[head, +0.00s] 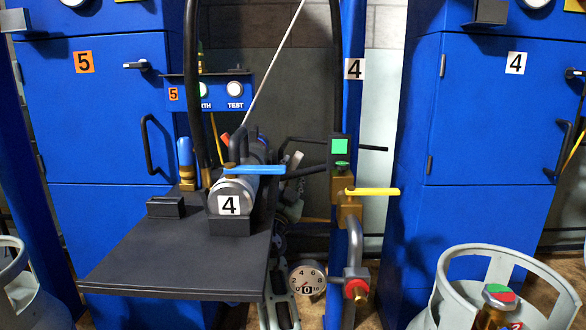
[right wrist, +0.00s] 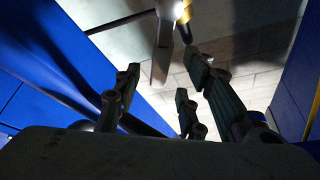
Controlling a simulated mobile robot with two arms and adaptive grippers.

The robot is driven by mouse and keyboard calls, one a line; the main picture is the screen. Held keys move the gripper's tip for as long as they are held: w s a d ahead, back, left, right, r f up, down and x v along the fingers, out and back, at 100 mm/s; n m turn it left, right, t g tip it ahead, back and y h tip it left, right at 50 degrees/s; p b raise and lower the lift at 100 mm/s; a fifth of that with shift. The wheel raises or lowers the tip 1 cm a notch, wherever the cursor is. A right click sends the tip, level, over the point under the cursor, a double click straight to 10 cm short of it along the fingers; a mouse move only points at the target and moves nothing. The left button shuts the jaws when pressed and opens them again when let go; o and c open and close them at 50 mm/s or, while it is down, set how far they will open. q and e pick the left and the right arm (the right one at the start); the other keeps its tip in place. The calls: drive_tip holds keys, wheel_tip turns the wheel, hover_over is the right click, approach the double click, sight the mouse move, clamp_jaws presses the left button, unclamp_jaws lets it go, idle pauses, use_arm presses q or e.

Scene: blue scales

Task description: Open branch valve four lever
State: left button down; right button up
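A yellow lever (head: 372,191) lies level and points right from a brass valve (head: 347,212) on a vertical pipe, below a number 4 plate (head: 355,69). A blue lever (head: 254,169) lies level on a grey horizontal cylinder (head: 236,188) that also bears a 4. I cannot tell from the pictures which lever is the branch valve's. My right gripper (head: 291,183) shows in part to the right of the cylinder, apart from the yellow lever. In the right wrist view its dark fingers (right wrist: 165,90) are spread, with a pale tapered part (right wrist: 161,50) beyond them. My left gripper is not seen.
A dark platform (head: 185,262) fills the lower left middle. Blue cabinets (head: 95,120) stand on both sides. A pressure gauge (head: 307,279) and a red knob (head: 356,288) sit low by the pipe. A grey gas cylinder (head: 450,312) stands at lower right. Dark hoses hang in the middle.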

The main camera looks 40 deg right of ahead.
sight(292, 166)
drive_tip(key=shift+b+x, duration=0.4)
drive_tip(key=shift+x, duration=1.9)
drive_tip(key=shift+c, duration=0.3)
clamp_jaws()
